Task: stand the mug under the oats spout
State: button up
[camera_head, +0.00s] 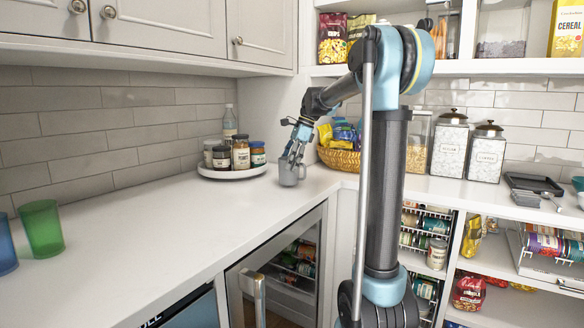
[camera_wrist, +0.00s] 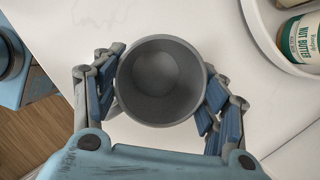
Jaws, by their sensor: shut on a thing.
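The mug (camera_head: 289,174) is grey and upright at the counter's back corner, right of the round tray. I cannot tell if its base touches the counter. In the wrist view I look down into the empty mug (camera_wrist: 160,82). My gripper (camera_head: 295,152) is shut on the mug, with blue-padded fingers on its two sides. No oats spout is clearly visible. A clear container (camera_head: 417,150) with golden contents stands right of my arm, partly hidden by it; I cannot make out a spout or label there.
The white round tray (camera_head: 230,173) holds several jars and a bottle (camera_head: 229,122). A yellow wicker basket (camera_head: 340,158) of packets stands right of the mug. Two lidded canisters (camera_head: 449,146) (camera_head: 486,154) stand further right. A green cup (camera_head: 41,229) is at left; the counter's middle is clear.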

jog(key=shift+f, duration=0.35)
jog(key=o, duration=1.3)
jog(key=shift+f, duration=0.1)
